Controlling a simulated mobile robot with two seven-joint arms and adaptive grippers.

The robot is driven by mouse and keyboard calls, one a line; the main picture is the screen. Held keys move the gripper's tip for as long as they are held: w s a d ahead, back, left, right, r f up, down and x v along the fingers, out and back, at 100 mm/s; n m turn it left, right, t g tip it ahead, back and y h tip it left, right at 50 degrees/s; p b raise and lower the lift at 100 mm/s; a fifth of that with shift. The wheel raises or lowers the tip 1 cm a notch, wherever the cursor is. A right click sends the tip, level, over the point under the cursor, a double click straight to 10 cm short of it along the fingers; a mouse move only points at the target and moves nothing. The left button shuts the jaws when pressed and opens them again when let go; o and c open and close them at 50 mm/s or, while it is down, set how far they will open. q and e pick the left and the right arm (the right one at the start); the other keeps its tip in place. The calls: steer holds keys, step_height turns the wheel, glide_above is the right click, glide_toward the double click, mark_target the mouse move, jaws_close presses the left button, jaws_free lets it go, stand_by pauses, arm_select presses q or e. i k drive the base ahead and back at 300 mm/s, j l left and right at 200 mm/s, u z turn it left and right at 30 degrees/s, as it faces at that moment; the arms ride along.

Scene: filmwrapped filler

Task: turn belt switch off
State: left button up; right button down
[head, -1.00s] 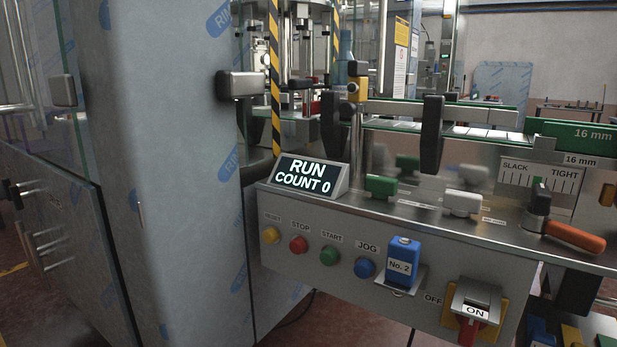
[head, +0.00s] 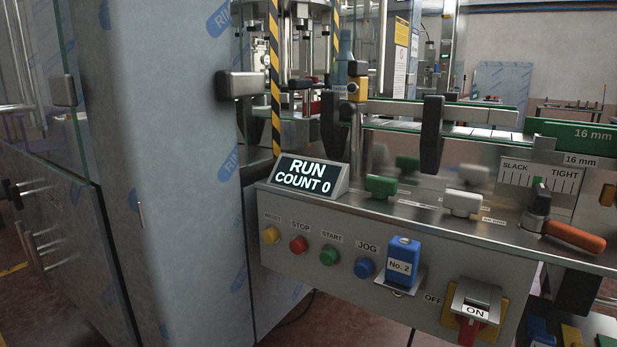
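The belt switch (head: 474,310) is at the lower right of the panel's front face, on a yellow plate. It has a grey hood, a red lever below it and a label reading ON; the word OFF is printed to its left. The display (head: 311,176) on the panel's top edge reads RUN, COUNT 0. Neither of my grippers shows in the head view.
The panel front (head: 345,285) carries yellow, red, green and blue buttons and a blue No. 2 block (head: 402,261) in a bracket. An orange-handled lever (head: 573,237) sticks out at the right. A grey wrapped cabinet (head: 180,190) stands at the left.

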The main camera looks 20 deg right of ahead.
mark_target(469, 328)
steer(key=z, duration=1.45)
